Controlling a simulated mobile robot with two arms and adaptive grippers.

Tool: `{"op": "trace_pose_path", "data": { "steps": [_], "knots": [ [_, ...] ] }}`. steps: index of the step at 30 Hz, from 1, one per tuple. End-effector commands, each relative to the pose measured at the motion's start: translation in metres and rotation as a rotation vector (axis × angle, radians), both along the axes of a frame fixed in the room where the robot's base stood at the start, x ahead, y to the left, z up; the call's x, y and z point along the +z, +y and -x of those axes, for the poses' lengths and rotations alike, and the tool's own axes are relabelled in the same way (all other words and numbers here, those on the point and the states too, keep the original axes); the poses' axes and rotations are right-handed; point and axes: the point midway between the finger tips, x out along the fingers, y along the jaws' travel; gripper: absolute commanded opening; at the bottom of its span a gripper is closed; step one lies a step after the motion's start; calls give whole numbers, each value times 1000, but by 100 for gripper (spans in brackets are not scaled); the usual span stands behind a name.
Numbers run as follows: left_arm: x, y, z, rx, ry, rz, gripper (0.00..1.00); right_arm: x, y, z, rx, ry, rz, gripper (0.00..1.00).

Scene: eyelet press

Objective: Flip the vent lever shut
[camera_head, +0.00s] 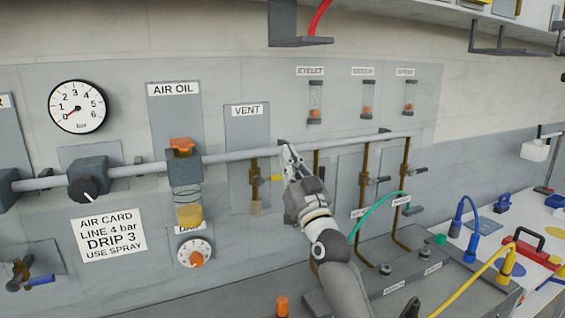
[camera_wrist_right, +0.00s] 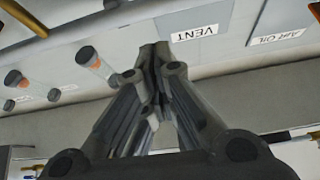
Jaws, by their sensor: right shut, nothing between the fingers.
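The VENT panel (camera_head: 250,134) is on the wall in the middle of the head view, with a brass vertical pipe and valve (camera_head: 255,178) hanging below the grey air pipe. The vent lever (camera_head: 275,178) has a yellow handle that points right from the valve, roughly level. My right gripper (camera_head: 284,147) is shut and empty, its tips above and right of the lever, near the grey pipe. Whether it touches anything is unclear. In the right wrist view the shut fingers (camera_wrist_right: 153,52) point toward the upside-down VENT label (camera_wrist_right: 194,33); the lever cannot be made out there. My left gripper is out of view.
The grey air pipe (camera_head: 225,155) runs across the wall. Other brass drop pipes (camera_head: 363,188) with levers stand to the right. The oil bowl (camera_head: 188,214) and gauge (camera_head: 78,106) are left. A bench (camera_head: 430,270) with coloured hoses lies below right.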

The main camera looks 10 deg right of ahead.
Motion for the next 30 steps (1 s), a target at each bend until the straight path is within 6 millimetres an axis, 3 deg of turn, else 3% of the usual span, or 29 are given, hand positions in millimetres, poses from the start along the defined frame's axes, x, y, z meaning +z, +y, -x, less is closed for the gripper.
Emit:
{"op": "trace_pose_path", "data": {
  "steps": [1, 15, 30],
  "knots": [
    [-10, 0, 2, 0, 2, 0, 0, -17, -3, 7, 0, 9, 0, 0],
    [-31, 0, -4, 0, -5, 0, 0, -51, -23, 65, 0, 9, 2, 0],
    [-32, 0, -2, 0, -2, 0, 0, -53, -25, 72, 0, 8, 2, 0]
  ]
}}
